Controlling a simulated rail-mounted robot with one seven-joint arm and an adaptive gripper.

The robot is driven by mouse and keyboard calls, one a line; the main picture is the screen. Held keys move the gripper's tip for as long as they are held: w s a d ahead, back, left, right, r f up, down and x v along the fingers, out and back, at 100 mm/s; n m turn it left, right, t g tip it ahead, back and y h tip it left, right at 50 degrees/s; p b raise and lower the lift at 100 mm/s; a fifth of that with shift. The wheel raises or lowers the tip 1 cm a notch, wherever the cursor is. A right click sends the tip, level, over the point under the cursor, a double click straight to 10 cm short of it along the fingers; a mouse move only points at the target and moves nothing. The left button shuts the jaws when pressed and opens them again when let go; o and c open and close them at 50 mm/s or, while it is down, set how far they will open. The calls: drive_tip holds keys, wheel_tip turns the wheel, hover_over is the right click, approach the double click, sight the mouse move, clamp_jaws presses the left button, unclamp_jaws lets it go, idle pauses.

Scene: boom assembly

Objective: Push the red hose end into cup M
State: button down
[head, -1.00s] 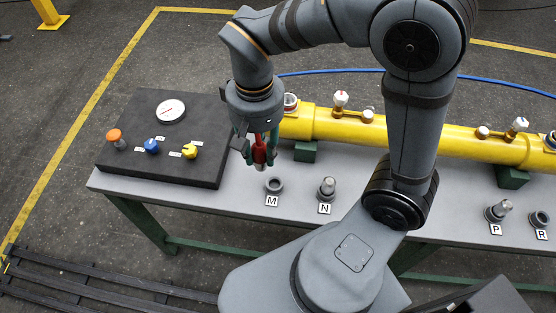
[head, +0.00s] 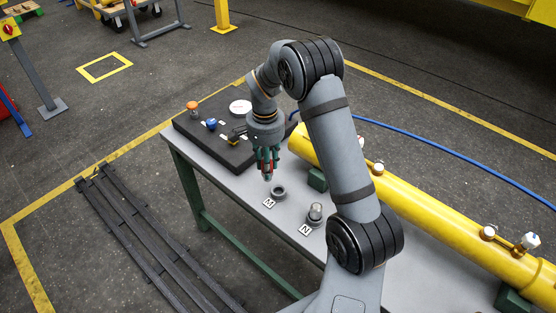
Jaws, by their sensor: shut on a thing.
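My gripper (head: 267,172) hangs pointing down above the table, shut on the red hose end (head: 268,165). Only a small red part of the hose end shows between the green fingers. Cup M (head: 277,191) is a small grey open ring on the table, beside its white label M (head: 268,203). In the picture the gripper's tips are a little above and left of the cup. The hose end looks apart from the cup, but the exact height cannot be told.
A grey fitting (head: 315,213) stands in cup N, right of cup M. The yellow boom (head: 420,203) lies behind on green blocks, with white-topped valves. A black panel (head: 222,112) with knobs and a gauge is at the table's left end. A blue hose (head: 440,134) trails behind.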

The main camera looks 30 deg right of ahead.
drive_tip(key=d+f+m+b, duration=0.1)
drive_tip(key=f+b, duration=0.1)
drive_tip(key=f, duration=0.2)
drive_tip(key=w+d+f+m+b, duration=0.1)
drive_tip(key=d+f+b, duration=0.1)
drive_tip(key=f, duration=0.2)
drive_tip(key=w+d+f+b, duration=0.1)
drive_tip(key=d+f+b, duration=0.1)
drive_tip(key=f, duration=0.3)
drive_tip(key=shift+w+m+b, duration=0.2)
drive_tip(key=shift+m+b, duration=0.1)
drive_tip(key=shift+m, duration=0.1)
drive_tip(key=shift+r, duration=0.1)
drive_tip(key=c, duration=1.3)
unclamp_jaws()
drive_tip(key=shift+o, duration=0.2)
wheel_tip(320, 180, up, 12)
